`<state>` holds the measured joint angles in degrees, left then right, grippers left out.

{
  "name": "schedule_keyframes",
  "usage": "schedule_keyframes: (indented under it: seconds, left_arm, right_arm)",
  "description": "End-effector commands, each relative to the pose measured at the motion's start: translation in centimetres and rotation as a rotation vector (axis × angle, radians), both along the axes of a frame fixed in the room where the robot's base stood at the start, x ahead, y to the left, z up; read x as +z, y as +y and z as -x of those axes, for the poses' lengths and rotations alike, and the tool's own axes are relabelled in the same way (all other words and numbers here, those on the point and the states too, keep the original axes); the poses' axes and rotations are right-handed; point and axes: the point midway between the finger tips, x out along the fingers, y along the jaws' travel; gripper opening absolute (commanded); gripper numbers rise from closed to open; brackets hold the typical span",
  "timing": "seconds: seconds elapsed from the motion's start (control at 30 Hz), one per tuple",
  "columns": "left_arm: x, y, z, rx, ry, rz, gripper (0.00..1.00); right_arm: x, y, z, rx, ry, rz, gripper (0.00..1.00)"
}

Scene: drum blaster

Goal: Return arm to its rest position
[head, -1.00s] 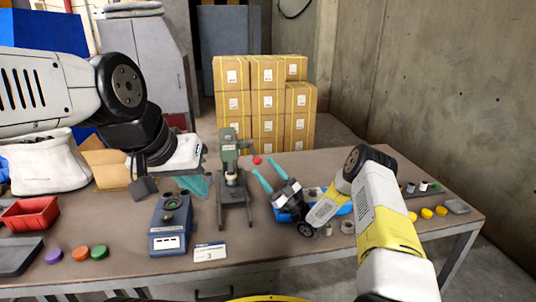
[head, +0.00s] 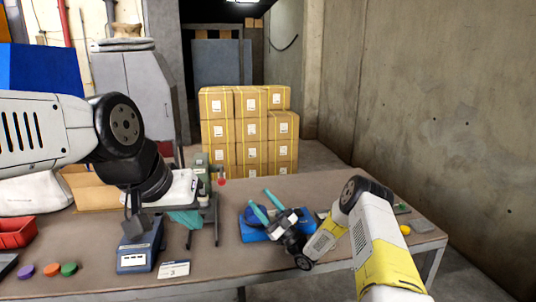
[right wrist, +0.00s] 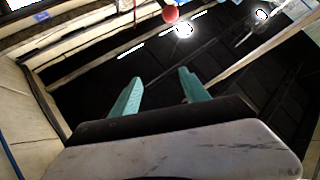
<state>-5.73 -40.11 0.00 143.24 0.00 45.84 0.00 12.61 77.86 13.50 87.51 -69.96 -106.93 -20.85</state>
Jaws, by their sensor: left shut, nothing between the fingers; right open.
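My right arm (head: 378,245) comes in from the lower right in the head view. Its gripper (head: 266,206) has teal fingers spread apart, with nothing visible between them, in front of a blue tray (head: 252,234). The right wrist view also shows this open gripper (right wrist: 157,94), with a red ball (right wrist: 170,14) beyond the fingers. My left arm (head: 45,132) reaches in from the left, raised over the table.
A blue-grey device (head: 138,258) and a number card (head: 174,268) are near the table's (head: 330,188) front. A red bin (head: 14,234) and several coloured discs (head: 50,269) are at left. Stacked cartons (head: 250,130) stand behind the table. The concrete wall (head: 430,120) is at right.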

Motion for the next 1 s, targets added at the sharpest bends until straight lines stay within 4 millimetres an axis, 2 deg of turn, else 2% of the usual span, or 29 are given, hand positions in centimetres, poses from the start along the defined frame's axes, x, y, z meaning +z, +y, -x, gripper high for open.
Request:
schedule_keyframes:
  seconds: [0.37, 0.57, 0.77, 0.83, 1.0]
  left_arm:
    - [0.0, 0.0, 0.0, 0.0, 0.0, 0.0, 0.0]
    - [0.0, 0.0, 0.0, 0.0, 0.0, 0.0, 0.0]
    - [0.0, 0.0, 0.0, 0.0, 0.0, 0.0, 0.0]
    - [0.0, 0.0, 0.0, 0.0, 0.0, 0.0, 0.0]
    - [0.0, 0.0, 0.0, 0.0, 0.0, 0.0, 0.0]
  right_arm:
    - [2.4, 0.7, -2.2, -0.036, 0.045, 0.101, 0.53]
    - [4.7, 1.1, -4.2, -0.081, 0.097, 0.196, 0.53]
    - [7.9, 1.0, -6.6, -0.157, 0.185, 0.326, 0.53]
    - [9.6, 0.6, -7.4, -0.2, 0.23, 0.383, 0.53]
    - [14.3, -1.8, -8.4, -0.341, 0.395, 0.524, 0.53]
